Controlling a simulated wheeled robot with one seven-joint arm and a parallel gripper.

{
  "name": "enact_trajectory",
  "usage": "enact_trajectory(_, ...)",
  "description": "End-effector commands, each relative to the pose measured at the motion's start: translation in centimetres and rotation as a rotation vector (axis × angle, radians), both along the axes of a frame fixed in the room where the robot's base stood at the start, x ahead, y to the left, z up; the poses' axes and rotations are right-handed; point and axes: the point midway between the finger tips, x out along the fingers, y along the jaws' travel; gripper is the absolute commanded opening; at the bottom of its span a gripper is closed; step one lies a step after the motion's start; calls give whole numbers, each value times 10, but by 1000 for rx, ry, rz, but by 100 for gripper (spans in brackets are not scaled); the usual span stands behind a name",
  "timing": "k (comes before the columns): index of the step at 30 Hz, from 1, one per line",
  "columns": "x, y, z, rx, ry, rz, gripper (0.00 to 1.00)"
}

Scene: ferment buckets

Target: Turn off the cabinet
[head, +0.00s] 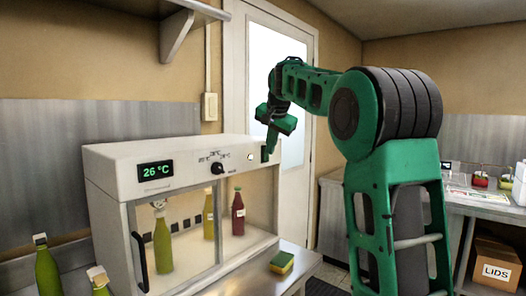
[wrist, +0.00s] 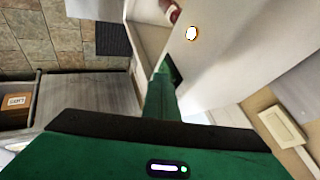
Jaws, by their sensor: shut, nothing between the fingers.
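The cabinet (head: 112,178) is a white box with a glass front. Its display (head: 155,170) reads 26 °C in green. A black knob (head: 217,168) sits mid-panel with temperature marks around it. A small lit lamp (head: 250,156) glows near the panel's right end; it also shows in the wrist view (wrist: 192,33). A dark switch (head: 264,154) is right of the lamp, partly hidden by my finger in the wrist view (wrist: 174,68). My green gripper (head: 269,152) is shut and empty, pointing down at the switch. I cannot tell whether it touches. Its fingers show in the wrist view (wrist: 160,75).
Bottles stand inside the cabinet, including a red one (head: 238,212) and a yellow one (head: 208,215). A sponge (head: 282,262) lies on the counter in front. Green bottles (head: 48,270) stand at left. A LIDS box (head: 496,268) is under the right table.

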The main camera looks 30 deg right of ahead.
Motion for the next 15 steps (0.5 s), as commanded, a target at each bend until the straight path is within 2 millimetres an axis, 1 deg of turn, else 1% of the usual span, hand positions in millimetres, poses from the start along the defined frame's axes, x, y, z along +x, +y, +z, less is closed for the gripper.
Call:
enact_trajectory(1,0,-7,0,-4,10,-8,0)
enact_trajectory(9,-2,-8,1,-2,8,-8,0)
enact_trajectory(15,-1,-8,7,-3,6,-9,0)
